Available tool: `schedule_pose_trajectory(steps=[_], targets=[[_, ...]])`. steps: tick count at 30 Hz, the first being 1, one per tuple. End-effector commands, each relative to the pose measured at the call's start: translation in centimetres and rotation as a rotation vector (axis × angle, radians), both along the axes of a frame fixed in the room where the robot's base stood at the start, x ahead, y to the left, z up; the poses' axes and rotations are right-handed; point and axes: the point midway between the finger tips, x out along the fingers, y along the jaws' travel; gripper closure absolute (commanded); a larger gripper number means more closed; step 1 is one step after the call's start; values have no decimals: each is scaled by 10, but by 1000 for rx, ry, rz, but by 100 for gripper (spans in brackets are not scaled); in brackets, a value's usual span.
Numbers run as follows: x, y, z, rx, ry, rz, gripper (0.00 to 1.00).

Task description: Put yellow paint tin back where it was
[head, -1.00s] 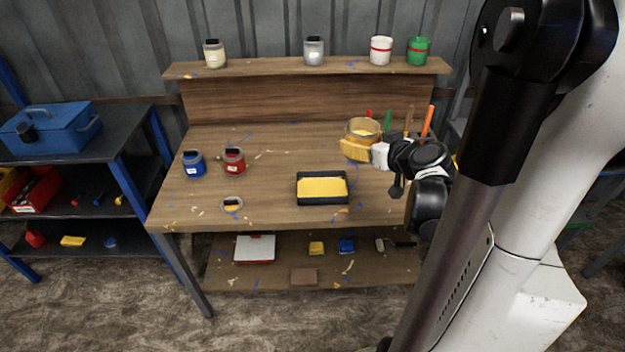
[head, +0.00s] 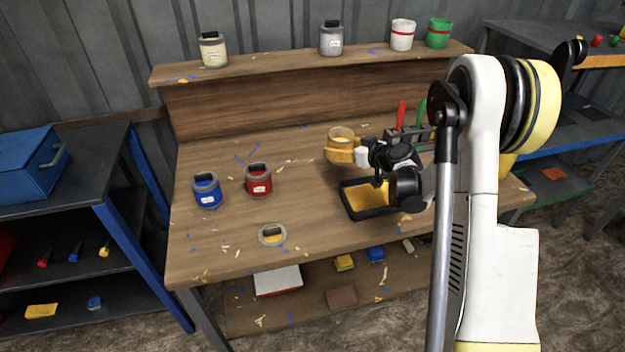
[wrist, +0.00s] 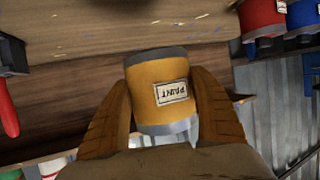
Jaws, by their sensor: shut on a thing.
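The yellow paint tin (head: 341,136) is gripped over the back middle of the workbench, behind the paint tray. It looks upright and open-topped, with yellow paint inside. My gripper (head: 341,153) is shut around its sides. In the wrist view the tin (wrist: 162,72) sits between both fingers, its PAINT label upside down in that picture. I cannot tell whether its base touches the bench. A blue tin (head: 207,191) and a red tin (head: 258,180) stand on the left of the bench (head: 215,250).
A black tray of yellow paint (head: 352,207) lies just in front of my gripper, partly hidden by my arm. A round lid-like piece (head: 272,235) lies near the front edge. A tool holder (head: 408,135) stands right. Several tins line the raised shelf (head: 275,67).

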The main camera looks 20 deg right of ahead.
Motion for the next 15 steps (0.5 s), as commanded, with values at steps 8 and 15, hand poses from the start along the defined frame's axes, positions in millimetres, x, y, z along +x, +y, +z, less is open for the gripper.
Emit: schedule_pose_trajectory(steps=[8,15], targets=[[16,65,-43,0,-1,6,74],[26,101,-65,0,-1,1,74]])
